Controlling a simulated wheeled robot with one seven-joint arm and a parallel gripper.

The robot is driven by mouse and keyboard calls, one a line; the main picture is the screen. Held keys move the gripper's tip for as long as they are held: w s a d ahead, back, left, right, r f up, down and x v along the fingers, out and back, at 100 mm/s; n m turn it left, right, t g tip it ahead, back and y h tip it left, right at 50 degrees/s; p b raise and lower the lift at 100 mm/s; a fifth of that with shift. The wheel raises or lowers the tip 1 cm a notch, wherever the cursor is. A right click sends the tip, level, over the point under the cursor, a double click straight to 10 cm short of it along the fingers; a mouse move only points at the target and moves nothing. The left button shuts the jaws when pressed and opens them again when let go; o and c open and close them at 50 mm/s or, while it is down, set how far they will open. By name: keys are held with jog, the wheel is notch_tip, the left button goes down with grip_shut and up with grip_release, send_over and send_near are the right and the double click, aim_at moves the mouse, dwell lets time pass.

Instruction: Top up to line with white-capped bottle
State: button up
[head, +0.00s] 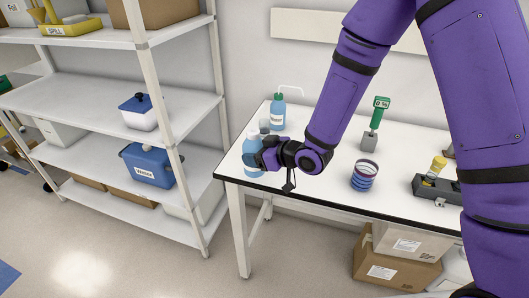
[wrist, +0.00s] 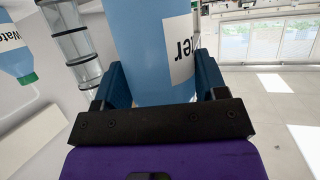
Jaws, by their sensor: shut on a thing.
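My gripper (head: 258,158) is shut around the body of a light blue bottle (head: 252,146) at the left end of the bench. In the wrist view the bottle (wrist: 155,45) stands between the two blue fingers, with part of a white "Water" label showing. Its cap is out of the wrist view and too small to make out surely in the head view. Just behind it is a small clear cylinder (head: 264,124), seen in the wrist view as a clear vessel with dark bands (wrist: 75,50). I cannot make out a liquid level in it.
A second blue water bottle (head: 277,114) with a green cap and bent spout stands behind. A green percent display (head: 379,110), a striped blue-purple round object (head: 364,176) and a black holder (head: 424,190) stand to the right. Shelving (head: 120,95) is left of the bench (head: 325,165).

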aim_at(257, 132)
jog(key=shift+r, duration=3)
